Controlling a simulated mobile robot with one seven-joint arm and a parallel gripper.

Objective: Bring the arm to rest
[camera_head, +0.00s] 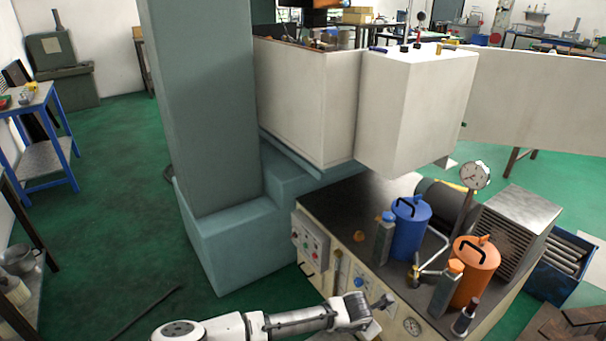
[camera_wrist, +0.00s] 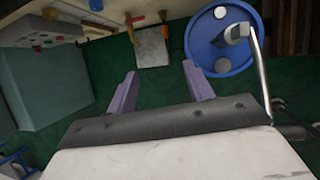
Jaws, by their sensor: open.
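My arm reaches in from the bottom edge of the head view, low in front of the machine bench. My gripper (camera_head: 384,302) is at its right end, close to the front face of the bench. In the wrist view, the two purple-grey fingers of my gripper (camera_wrist: 161,86) stand wide apart with nothing between them. Green floor shows beyond them.
A bench (camera_head: 330,213) carries a blue canister (camera_head: 410,224), an orange canister (camera_head: 474,273) and a pressure gauge (camera_head: 475,175). A teal machine column (camera_head: 205,110) stands behind. In the wrist view, a blue round drum-like top (camera_wrist: 205,45) lies beyond the right finger. Floor at left is mostly clear.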

